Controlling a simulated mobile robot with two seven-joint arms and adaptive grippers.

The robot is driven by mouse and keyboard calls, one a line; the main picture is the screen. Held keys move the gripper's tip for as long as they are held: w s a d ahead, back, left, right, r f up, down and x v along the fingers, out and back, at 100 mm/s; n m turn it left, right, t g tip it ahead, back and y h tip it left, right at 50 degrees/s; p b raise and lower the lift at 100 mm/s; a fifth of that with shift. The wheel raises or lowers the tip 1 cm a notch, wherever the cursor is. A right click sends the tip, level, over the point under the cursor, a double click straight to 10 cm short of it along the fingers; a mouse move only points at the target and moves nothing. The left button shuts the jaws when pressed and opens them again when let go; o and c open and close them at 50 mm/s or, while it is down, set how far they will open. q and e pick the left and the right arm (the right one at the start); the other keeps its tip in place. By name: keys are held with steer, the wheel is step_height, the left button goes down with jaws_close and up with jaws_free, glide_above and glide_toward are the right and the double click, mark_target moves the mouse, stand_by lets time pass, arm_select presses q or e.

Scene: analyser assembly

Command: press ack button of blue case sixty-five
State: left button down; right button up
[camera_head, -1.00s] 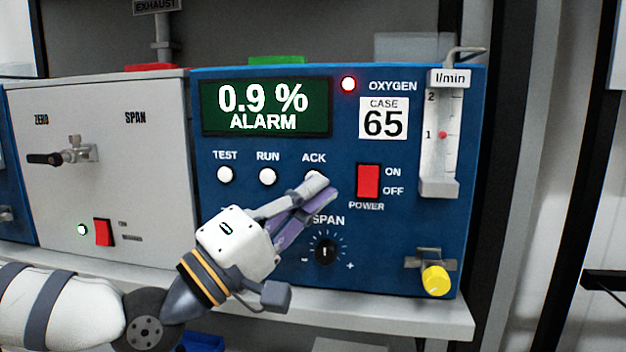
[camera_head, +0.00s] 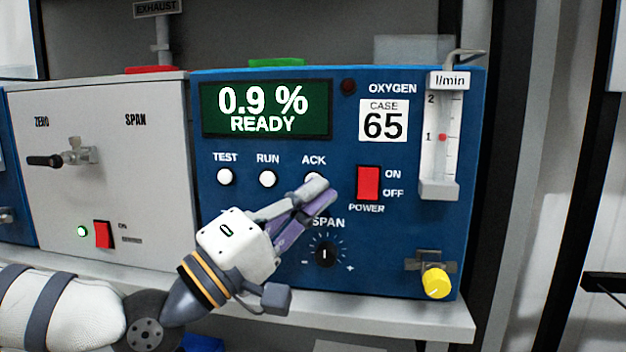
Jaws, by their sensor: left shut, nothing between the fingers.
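The blue case (camera_head: 400,230) carries a label reading CASE 65 (camera_head: 384,121). Its green display (camera_head: 266,108) reads 0.9 % READY, and the round lamp (camera_head: 348,86) beside it is dark. The white ACK button (camera_head: 313,178) sits under the ACK label, partly hidden behind my fingertips. My left gripper (camera_head: 318,190) is shut and empty, its fingertips over the lower part of the ACK button; I cannot tell if they touch it. The TEST button (camera_head: 225,177) and RUN button (camera_head: 268,178) are to the left. My right gripper is not in view.
A red power switch (camera_head: 368,182) is just right of my fingertips, and the SPAN knob (camera_head: 326,254) below them. A flowmeter (camera_head: 441,140) and a yellow knob (camera_head: 436,283) are at the case's right. A grey case (camera_head: 110,190) adjoins on the left.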

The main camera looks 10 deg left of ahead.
arm_select(q)
steer(key=shift+s, duration=0.55)
steer(key=shift+s+a+p, duration=0.15)
steer(key=shift+s+p, duration=0.45)
steer(key=shift+s, duration=0.65)
steer(key=shift+s+a+p, duration=0.1)
steer(key=shift+s+p, duration=0.5)
steer(key=shift+s, duration=0.65)
